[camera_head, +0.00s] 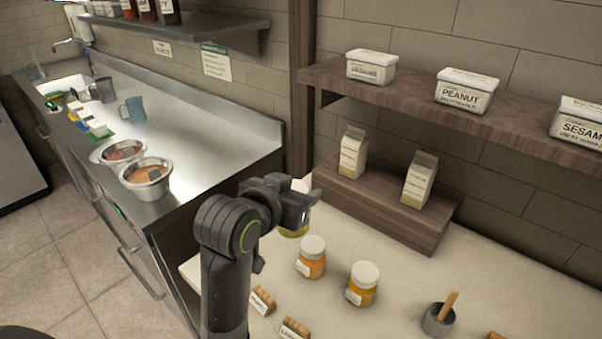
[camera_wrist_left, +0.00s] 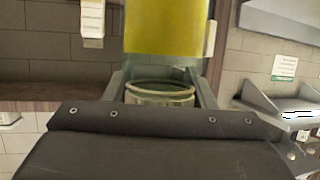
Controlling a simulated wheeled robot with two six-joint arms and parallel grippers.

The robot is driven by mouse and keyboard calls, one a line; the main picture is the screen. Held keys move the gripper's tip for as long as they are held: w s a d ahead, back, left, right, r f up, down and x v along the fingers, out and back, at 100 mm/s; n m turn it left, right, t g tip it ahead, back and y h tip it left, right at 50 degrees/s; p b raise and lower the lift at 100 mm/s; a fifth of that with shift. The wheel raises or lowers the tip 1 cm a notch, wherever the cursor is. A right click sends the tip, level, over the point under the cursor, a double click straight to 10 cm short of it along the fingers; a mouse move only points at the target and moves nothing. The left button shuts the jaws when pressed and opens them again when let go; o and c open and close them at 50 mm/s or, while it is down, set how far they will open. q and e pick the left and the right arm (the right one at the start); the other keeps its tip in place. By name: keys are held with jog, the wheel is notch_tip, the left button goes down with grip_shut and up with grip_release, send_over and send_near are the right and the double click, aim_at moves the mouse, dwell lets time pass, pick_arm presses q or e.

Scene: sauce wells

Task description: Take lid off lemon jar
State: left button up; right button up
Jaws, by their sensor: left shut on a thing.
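My left gripper (camera_head: 298,207) is shut on a yellow jar (camera_head: 294,232) at the left of the pale counter. The jar's white lid (camera_head: 299,185) shows just above the fingers; the gripper hides the jar's middle. In the left wrist view the jar's yellow band (camera_wrist_left: 165,27) fills the top centre, with a clear greenish glass ring between the fingers (camera_wrist_left: 160,85). The jar's own label is not readable, and I cannot tell if it touches the counter. My right gripper is not in view.
Two more white-lidded jars, one orange (camera_head: 311,258) and one amber (camera_head: 362,284), stand right of my gripper. Small wooden label blocks (camera_head: 262,301) and a metal cup (camera_head: 437,320) are in front. Cartons (camera_head: 352,152) stand on a wooden riser (camera_head: 385,213) behind.

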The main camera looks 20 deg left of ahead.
pick_arm(q)
jog(key=s+d+f+m+g+h, duration=0.3)
jog(key=d+f+m+g+h, duration=0.3)
jog(key=f, duration=0.3)
jog(key=s+d+f+m+g+h, duration=0.3)
jog(key=d+f+m+g+h, duration=0.3)
jog(key=f+m, duration=0.3)
jog(key=shift+d, duration=0.65)
jog(key=shift+s+d+f+m, duration=0.15)
jog(key=shift+s+m, duration=0.1)
jog(key=shift+m, duration=0.15)
grip_shut()
